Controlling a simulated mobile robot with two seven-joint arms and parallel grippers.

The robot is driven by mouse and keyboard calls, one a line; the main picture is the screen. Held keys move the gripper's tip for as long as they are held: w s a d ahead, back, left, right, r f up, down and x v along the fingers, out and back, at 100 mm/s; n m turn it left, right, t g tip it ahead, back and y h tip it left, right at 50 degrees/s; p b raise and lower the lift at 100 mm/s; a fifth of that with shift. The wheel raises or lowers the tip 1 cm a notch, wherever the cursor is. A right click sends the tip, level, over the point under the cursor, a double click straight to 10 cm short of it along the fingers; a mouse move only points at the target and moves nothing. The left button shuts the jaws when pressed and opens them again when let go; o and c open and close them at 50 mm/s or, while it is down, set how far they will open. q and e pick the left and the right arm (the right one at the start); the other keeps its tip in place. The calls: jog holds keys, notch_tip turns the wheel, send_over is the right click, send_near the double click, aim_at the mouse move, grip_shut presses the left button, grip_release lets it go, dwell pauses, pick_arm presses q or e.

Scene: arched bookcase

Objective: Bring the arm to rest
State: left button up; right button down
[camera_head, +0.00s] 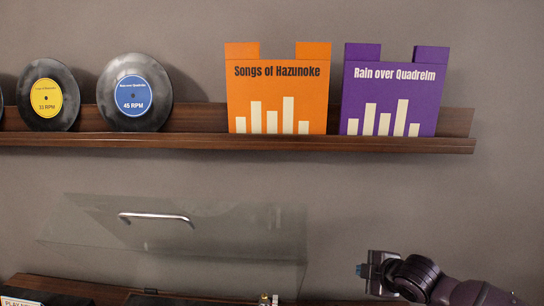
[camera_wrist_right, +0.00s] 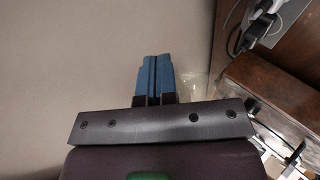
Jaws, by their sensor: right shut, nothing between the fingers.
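My right gripper (camera_head: 362,270) is at the lower right of the head view, in front of the wall and below the shelf. Its blue fingers are together and empty in the right wrist view (camera_wrist_right: 153,78). Its arm comes in from the lower right corner. It is to the right of the clear lid and appears apart from it. My left gripper is not in view.
A wooden shelf (camera_head: 190,142) holds a record with a yellow label (camera_head: 47,97), one with a blue label (camera_head: 134,92), an orange sleeve (camera_head: 278,88) and a purple sleeve (camera_head: 394,91). Below, a clear lid (camera_head: 240,235) with a metal handle (camera_head: 156,216) stands raised. Cables (camera_wrist_right: 262,22) hang at right.

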jog(key=s+a+m+t+y+p, duration=0.15)
jog(key=s+m+t+p, duration=0.25)
jog(key=s+m, duration=0.8)
pick_arm(q)
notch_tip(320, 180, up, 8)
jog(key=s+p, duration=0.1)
jog(key=p, duration=0.4)
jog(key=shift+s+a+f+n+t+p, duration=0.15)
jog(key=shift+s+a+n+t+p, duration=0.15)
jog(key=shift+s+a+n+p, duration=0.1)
pick_arm(e)
jog(key=s+d+f+m+g+h, duration=0.1)
jog(key=s+d+f, duration=0.1)
jog(key=s, duration=0.8)
jog(key=s+d+f+m+g+h, duration=0.1)
jog(key=s+d+f+m+h, duration=0.1)
jog(key=s, duration=0.8)
jog(key=s+d+f+m+h, duration=0.1)
jog(key=s+f, duration=0.3)
jog(key=s, duration=0.7)
jog(key=shift+d+g+h, duration=0.4)
jog(key=shift+d+h, duration=0.2)
jog(key=shift+h, duration=0.05)
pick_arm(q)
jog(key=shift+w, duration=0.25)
